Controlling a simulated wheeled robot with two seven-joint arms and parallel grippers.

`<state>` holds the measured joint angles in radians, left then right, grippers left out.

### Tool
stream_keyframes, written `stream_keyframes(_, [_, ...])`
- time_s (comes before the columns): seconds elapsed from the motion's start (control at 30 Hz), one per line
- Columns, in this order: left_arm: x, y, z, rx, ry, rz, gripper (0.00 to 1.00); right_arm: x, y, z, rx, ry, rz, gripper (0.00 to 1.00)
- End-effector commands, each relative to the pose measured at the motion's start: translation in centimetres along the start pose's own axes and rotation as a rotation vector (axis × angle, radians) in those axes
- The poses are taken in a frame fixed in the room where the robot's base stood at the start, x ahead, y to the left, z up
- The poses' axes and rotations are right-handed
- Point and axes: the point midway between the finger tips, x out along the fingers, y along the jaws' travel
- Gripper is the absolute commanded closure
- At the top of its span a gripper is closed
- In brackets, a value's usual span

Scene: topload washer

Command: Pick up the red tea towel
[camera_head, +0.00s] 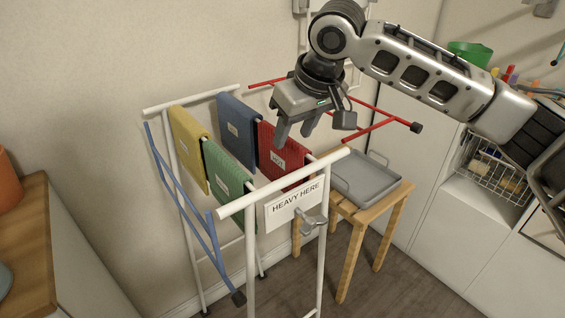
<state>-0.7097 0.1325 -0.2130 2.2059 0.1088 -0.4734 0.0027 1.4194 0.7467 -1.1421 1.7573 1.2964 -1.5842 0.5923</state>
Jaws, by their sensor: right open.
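The red tea towel (270,152) hangs over a rail of the white drying rack (242,206), nearest the right side, with a small white label on it. My right gripper (294,136) is open, its fingers pointing down, in front of or above the right part of the red towel. I cannot tell whether it touches the towel. The gripper covers part of the towel's upper right. My left gripper is not in view.
Yellow (188,146), blue (237,128) and green (228,176) towels hang on the same rack. A "HEAVY HERE" sign (296,203) is on its front. A grey tray (370,186) sits on a wooden stool (351,222) to the right. A wooden-topped cabinet (35,245) stands left.

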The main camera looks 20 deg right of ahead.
Motion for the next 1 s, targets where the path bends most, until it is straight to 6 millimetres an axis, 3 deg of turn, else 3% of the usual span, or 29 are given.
stream_keyframes(0.27, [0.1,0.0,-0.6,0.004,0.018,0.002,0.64,2.3,-0.1,-0.1,-0.001,-0.001,0.000,0.55])
stream_keyframes(0.6, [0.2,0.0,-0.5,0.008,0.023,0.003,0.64,6.6,-0.1,-0.8,-0.001,0.000,0.001,0.55])
stream_keyframes(1.0, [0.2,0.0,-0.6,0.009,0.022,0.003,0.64,6.8,-0.2,-0.8,-0.002,0.001,0.000,0.55])
